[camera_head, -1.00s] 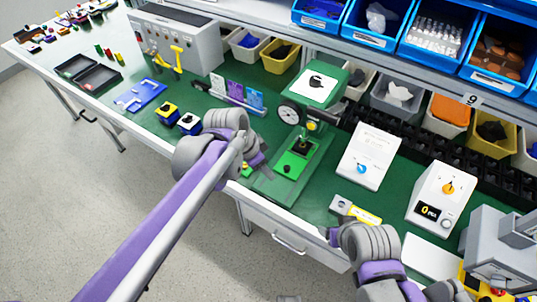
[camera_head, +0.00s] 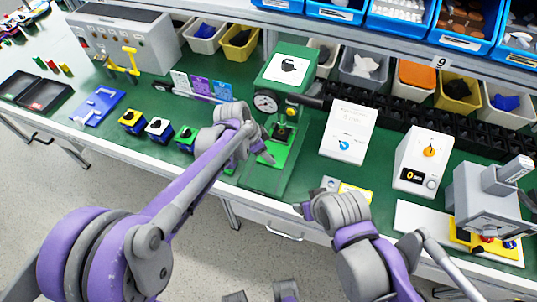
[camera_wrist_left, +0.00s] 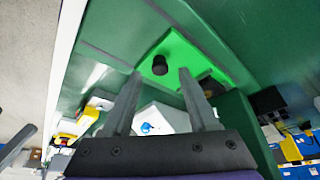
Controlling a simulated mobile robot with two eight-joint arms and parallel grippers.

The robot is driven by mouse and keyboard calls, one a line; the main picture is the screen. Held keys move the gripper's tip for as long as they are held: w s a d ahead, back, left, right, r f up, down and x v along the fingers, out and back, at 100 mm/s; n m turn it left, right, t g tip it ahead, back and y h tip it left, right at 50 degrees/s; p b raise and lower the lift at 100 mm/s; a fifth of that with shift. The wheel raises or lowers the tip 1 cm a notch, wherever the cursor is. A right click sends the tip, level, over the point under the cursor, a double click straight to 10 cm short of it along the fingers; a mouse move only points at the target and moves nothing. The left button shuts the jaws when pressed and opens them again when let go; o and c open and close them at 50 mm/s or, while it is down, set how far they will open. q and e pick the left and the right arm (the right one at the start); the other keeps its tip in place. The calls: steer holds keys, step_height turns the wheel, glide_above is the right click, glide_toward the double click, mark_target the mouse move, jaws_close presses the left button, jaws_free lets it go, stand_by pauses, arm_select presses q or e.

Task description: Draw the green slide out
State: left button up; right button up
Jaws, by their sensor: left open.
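The green slide (camera_head: 279,151) is a bright green plate at the foot of the green press (camera_head: 289,78). In the left wrist view the slide (camera_wrist_left: 192,58) carries a round black knob (camera_wrist_left: 160,65). My left gripper (camera_head: 265,148) is at the slide's left side in the head view and hides part of it. In the left wrist view my left gripper's (camera_wrist_left: 160,78) fingers are apart, with the knob showing between and just beyond their tips; I cannot tell whether they touch it. My right gripper (camera_head: 304,209) hangs near the bench's front edge, its finger gap unclear.
A white panel with a blue knob (camera_head: 349,131) and a white box with an orange knob (camera_head: 423,160) stand right of the press. Several small switch blocks (camera_head: 159,129) sit to the left. Bins line the back.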

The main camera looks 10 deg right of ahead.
arm_select(q)
steer(key=shift+x, duration=1.15)
jaws_close()
steer(key=shift+a, duration=0.1)
stand_by(0.5)
